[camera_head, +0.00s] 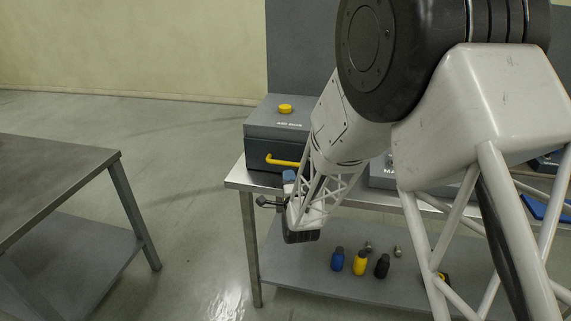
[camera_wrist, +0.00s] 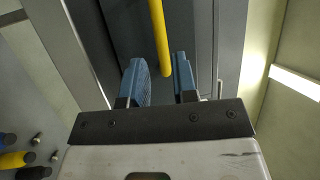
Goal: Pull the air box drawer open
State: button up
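The air box (camera_head: 262,128) is a grey box with a label and a round yellow knob on top. It stands at the left end of the metal bench. Its dark drawer front has a yellow bar handle (camera_head: 281,160). In the wrist view the handle (camera_wrist: 159,35) runs down from the top edge and ends between the two blue fingers. My gripper (camera_wrist: 160,62) is open, with a visible gap on both sides of the handle. In the head view my gripper (camera_head: 289,178) is just in front of the bench edge, below the handle; my arm hides the handle's right end.
The bench (camera_head: 237,177) has a lower shelf (camera_head: 290,272) with blue, yellow and black bottles (camera_head: 360,263) and small metal parts. Another grey box (camera_head: 383,172) stands to the right, partly behind my arm. A separate table (camera_head: 50,180) is at left, with open floor between.

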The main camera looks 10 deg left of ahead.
aim_at(285, 163)
jog(key=shift+w, duration=0.1)
jog(key=shift+x, duration=3.8)
grip_shut()
